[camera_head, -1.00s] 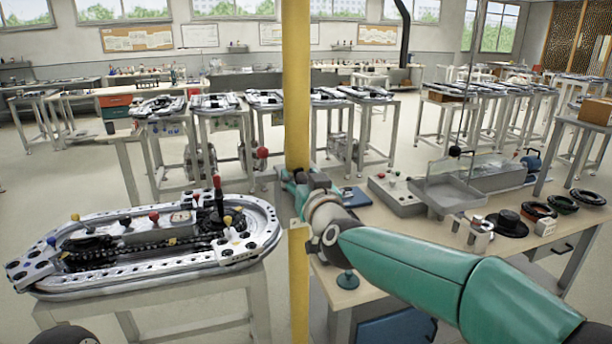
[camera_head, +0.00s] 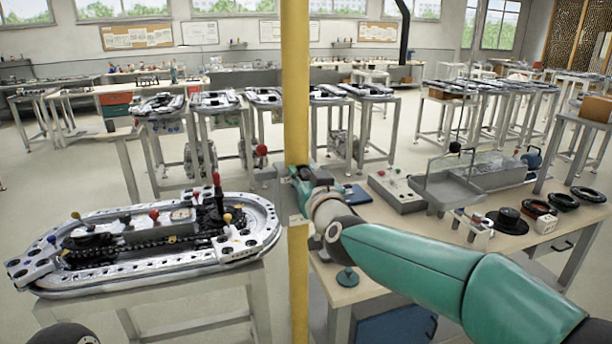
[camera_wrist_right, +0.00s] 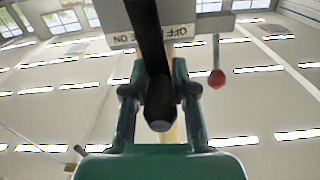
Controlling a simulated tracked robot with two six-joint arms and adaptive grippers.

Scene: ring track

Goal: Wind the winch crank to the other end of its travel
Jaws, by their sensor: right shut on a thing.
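In the right wrist view, my right gripper (camera_wrist_right: 160,100) is shut on a black bar with a rounded end, which I take for the winch crank handle (camera_wrist_right: 158,118). The handle comes down from the top of the picture between the two green fingers. In the head view, my right gripper (camera_head: 304,177) is at the yellow post (camera_head: 296,90), and the crank cannot be made out there. A lever with a red ball (camera_head: 261,150) stands just left of the post. That red ball (camera_wrist_right: 216,79) also shows right of the fingers in the wrist view. My left gripper is out of view.
An oval track table (camera_head: 150,270) with levers and a chain stands at the left. A workbench (camera_head: 375,212) at the right bears a grey control box (camera_head: 398,190), a clear-sided tank (camera_head: 490,172) and black rings (camera_head: 590,194). Open floor lies between the near and far tables.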

